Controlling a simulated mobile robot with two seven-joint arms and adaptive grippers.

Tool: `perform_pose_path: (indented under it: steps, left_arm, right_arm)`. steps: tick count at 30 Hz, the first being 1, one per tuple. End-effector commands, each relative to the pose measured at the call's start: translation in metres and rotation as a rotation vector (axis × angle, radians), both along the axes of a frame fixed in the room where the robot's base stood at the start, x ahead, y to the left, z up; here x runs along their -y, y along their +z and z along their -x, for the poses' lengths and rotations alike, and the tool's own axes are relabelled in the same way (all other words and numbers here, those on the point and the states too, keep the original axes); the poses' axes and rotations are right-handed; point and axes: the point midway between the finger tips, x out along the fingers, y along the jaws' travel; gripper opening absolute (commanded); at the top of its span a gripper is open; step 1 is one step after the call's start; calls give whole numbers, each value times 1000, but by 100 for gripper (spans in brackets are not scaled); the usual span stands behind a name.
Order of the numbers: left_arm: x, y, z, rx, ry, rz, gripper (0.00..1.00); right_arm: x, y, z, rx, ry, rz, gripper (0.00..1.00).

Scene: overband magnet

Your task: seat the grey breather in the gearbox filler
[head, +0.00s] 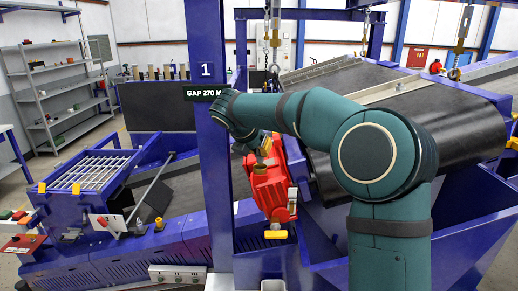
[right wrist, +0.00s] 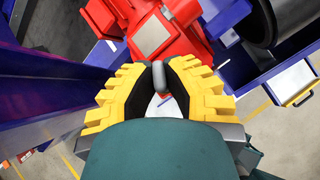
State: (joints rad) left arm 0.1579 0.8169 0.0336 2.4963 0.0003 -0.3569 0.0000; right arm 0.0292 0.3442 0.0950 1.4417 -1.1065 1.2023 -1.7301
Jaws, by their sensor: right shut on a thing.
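The red gearbox (head: 268,186) sits in the middle of the head view, beside the blue post. It also shows at the top of the right wrist view (right wrist: 185,12), with a pale square plate on it. My right gripper (right wrist: 160,72) has yellow fingers with dark pads, shut on the grey breather (right wrist: 159,78), a small rounded grey piece. In the head view my right gripper (head: 264,147) is just above the gearbox, partly hidden by my arm. I cannot make out the filler opening in either view. My left gripper is not in view.
A blue post (head: 208,130) with a number 1 sign stands left of the gearbox. A large black belt drum (head: 440,108) lies to the right. A yellow handle (head: 276,235) sits below the gearbox. Blue framework leaves narrow room around it.

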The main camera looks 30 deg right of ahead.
Motion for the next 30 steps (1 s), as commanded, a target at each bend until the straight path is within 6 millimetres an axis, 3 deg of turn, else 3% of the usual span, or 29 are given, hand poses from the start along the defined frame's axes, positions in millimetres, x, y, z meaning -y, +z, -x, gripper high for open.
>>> perform_pose_path:
  steps: [30]
  left_arm:
    - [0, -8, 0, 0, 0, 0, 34]
  right_arm:
    - [0, -15, 0, 0, 0, 0, 0]
